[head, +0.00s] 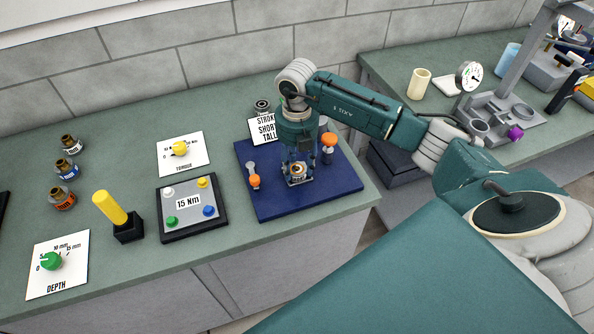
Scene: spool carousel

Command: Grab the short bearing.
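My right gripper (298,178) points straight down over the dark blue board (279,210), its fingertips low near the board's middle. A small orange-and-white round piece (298,169) shows at the fingertips; I cannot tell whether the fingers grip it or only surround it. Two orange-capped pieces stand on the board, one left of the gripper (254,181) and one behind it to the right (329,140). No piece is readably marked as the short bearing. A sign reading "STROKE", "SHORT", "TALL" (263,130) stands at the board's back edge, partly covered by my arm. My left gripper is not in view.
Left of the board are a "15 Nm" button panel (189,204), a yellow-handled lever (110,207), a torque dial (180,150), a depth dial (51,261) and three small bottles (67,168). A second bench (440,100) holds a gauge stand.

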